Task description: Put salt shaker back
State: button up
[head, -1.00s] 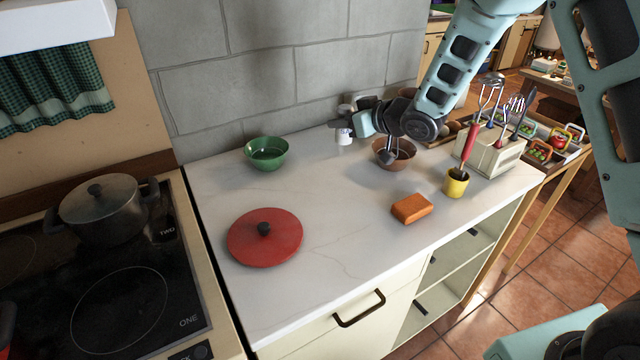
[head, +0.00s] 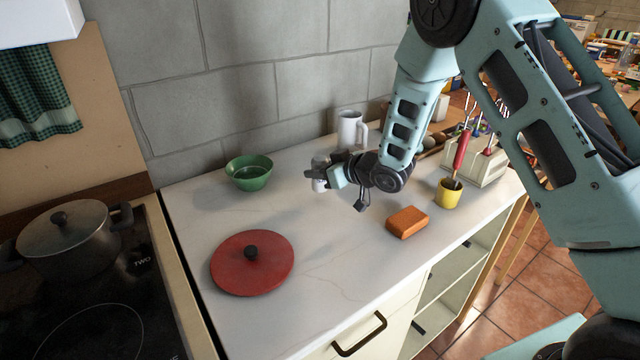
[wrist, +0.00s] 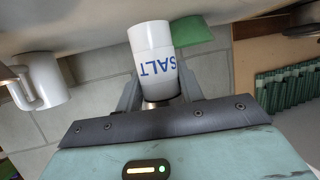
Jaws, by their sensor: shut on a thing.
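The salt shaker (wrist: 154,60) is white with blue "SALT" lettering, seen in the wrist view between the fingers of my gripper (wrist: 160,92). The lettering is upside down in that view. In the head view the shaker (head: 319,174) shows at the tip of my gripper (head: 326,172), over the back part of the white counter (head: 330,270). My gripper is shut on the shaker. I cannot tell whether its base touches the counter.
A green bowl (head: 249,172) stands left of my gripper, and a white mug (head: 350,129) stands behind it by the wall. The counter's middle is clear.

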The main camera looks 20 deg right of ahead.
aim_at(320, 184)
jog(key=shift+f+p, duration=0.3)
jog(key=shift+f, duration=1.7)
jog(key=shift+f, duration=0.15)
jog(key=o, duration=1.1)
